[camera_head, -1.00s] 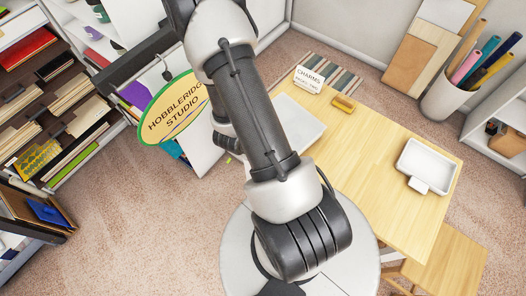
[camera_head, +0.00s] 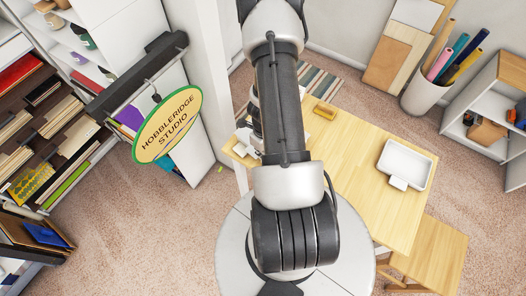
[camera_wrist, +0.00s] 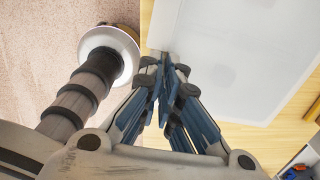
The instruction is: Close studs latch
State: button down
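My gripper (camera_wrist: 165,66) shows in the wrist view with its blue-grey fingers together at the tips, and I see nothing between them. The tips are close to the near left corner of a pale, translucent flat panel (camera_wrist: 240,65) on a light wood surface. Whether they touch it I cannot tell. No latch can be made out on the panel, and no lettering for studs is readable. In the head view my arm hides the gripper and most of the table's left part. A small white piece (camera_head: 246,143) shows left of the arm at the table edge.
A lower wooden stool (camera_head: 430,250) stands in front. A hanging oval sign (camera_head: 167,125) and shelves are left; a bin of rolls (camera_head: 424,95) is behind. The left carpet is mostly clear.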

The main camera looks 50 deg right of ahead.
jog(key=c, duration=1.8)
grip_release()
jog(key=shift+f, duration=0.1)
